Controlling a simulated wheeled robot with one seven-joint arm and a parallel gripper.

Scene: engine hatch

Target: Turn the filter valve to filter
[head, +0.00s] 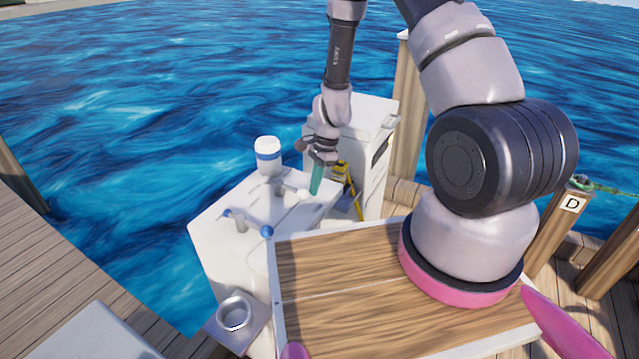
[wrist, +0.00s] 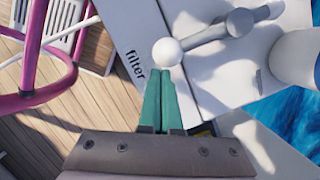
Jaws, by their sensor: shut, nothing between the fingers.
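The filter valve is a grey lever with a white ball knob (head: 304,194) on top of the white counter (head: 215,205). In the wrist view the lever (wrist: 205,36) runs from its round hub down-left to the white ball. The ball lies close to the printed word "filter" (wrist: 135,66). My gripper (head: 315,192) has green fingers pointing down, just right of the ball in the head view. In the wrist view the fingertips (wrist: 163,71) are together and empty, right at the ball's edge; I cannot tell whether they touch it.
A second lever with a blue ball (head: 267,231) stands nearer on the counter. A white jar with a blue band (head: 268,155) stands behind the valve, close to it in the wrist view. A white box (head: 355,135) and a yellow object (head: 342,172) are beyond my gripper. Water lies behind.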

